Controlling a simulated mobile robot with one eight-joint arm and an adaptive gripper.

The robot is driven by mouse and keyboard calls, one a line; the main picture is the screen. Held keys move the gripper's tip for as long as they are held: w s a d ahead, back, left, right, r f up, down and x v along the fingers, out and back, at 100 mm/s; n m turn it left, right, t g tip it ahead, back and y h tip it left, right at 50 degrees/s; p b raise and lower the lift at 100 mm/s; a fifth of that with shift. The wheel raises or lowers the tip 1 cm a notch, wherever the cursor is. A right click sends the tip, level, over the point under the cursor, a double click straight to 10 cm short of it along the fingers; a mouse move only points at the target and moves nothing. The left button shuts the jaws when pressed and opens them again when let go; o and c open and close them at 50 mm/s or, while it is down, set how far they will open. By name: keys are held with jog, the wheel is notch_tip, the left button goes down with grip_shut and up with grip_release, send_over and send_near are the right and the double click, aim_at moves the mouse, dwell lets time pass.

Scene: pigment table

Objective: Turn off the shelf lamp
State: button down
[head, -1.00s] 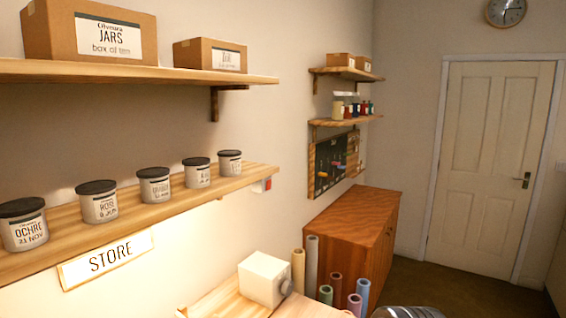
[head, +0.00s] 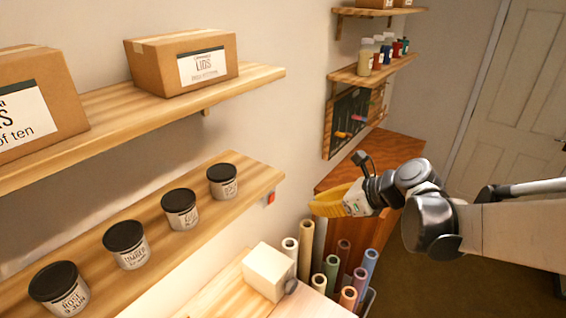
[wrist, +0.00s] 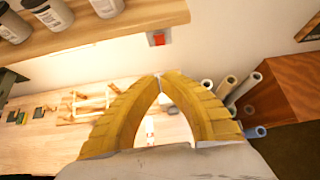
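A small switch with a red rocker on a pale plate (head: 270,197) is on the wall just past the right end of the lower jar shelf (head: 262,172). It also shows in the wrist view (wrist: 157,39), above my fingertips. The lamp itself is hidden under the shelf. The wall below the shelf is brightly lit in the wrist view. My gripper (head: 316,208) has yellow fingers and is to the right of the switch, apart from it. In the wrist view its fingertips (wrist: 160,76) meet with nothing visible between them.
Lidded jars (head: 180,209) line the lower shelf, and boxes (head: 182,60) stand on the shelf above. A white block-shaped object (head: 269,270) sits on the table below the switch. Several upright rolls (head: 331,271) stand beside the table, below my gripper.

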jog(key=shift+s+a+r, duration=0.1)
jog(key=shift+s+r, duration=0.05)
jog(key=p, duration=0.2)
send_near(270, 203)
jog(key=f+x, duration=0.1)
jog(key=x, duration=0.4)
jog(key=shift+w+a+r, duration=0.1)
jog(key=shift+w+a, duration=0.3)
jog(key=shift+a, duration=0.05)
